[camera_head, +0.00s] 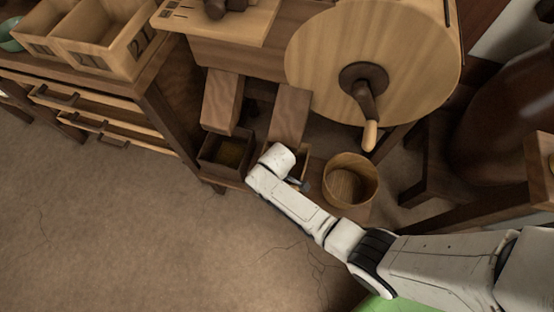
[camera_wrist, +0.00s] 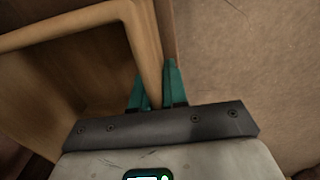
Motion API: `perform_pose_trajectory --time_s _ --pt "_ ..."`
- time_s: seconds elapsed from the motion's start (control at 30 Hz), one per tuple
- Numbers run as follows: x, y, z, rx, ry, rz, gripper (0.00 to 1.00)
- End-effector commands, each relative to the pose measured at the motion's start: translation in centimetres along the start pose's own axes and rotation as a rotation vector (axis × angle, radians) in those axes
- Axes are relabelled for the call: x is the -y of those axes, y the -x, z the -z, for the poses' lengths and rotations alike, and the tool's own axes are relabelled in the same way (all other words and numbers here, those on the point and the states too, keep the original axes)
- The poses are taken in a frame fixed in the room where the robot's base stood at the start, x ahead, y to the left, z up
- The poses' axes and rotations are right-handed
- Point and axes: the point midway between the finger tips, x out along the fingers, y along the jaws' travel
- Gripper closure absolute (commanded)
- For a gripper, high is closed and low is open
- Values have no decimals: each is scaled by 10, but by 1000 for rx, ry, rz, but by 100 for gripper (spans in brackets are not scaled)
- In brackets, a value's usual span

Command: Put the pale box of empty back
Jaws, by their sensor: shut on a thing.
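The pale box (camera_head: 303,160) is low under a sloping wooden chute in the head view, mostly hidden by my arm's end. In the wrist view the pale box (camera_wrist: 80,72) fills the left side, and the part of its inside that shows is bare wood. My gripper (camera_wrist: 157,88) has its teal fingers on either side of the box's rim wall and is shut on it. In the head view my gripper (camera_head: 301,184) is partly hidden behind my wrist. I cannot tell whether the box is lifted or resting.
A dark box (camera_head: 223,155) with brownish contents stands to the left under another chute (camera_head: 222,100). A round wooden tub (camera_head: 350,181) stands close on the right. A large wooden wheel with a crank (camera_head: 369,132) is above. Open floor (camera_head: 100,220) lies at left.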

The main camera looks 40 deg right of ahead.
Motion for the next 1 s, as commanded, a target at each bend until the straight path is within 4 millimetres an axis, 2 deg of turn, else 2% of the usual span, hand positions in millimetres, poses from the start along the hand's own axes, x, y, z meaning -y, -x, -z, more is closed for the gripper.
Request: perform_pose_trajectory --time_s 0.03,0.4,0.43,0.7,1.0 --pt "-1 -5 2 -3 0 -3 100" --pt "-1 -8 2 -4 0 -3 100" --pt "-1 -8 1 -3 0 -2 86" --pt "0 -7 1 -3 0 -2 61" --pt "0 -3 1 -3 0 -2 61"
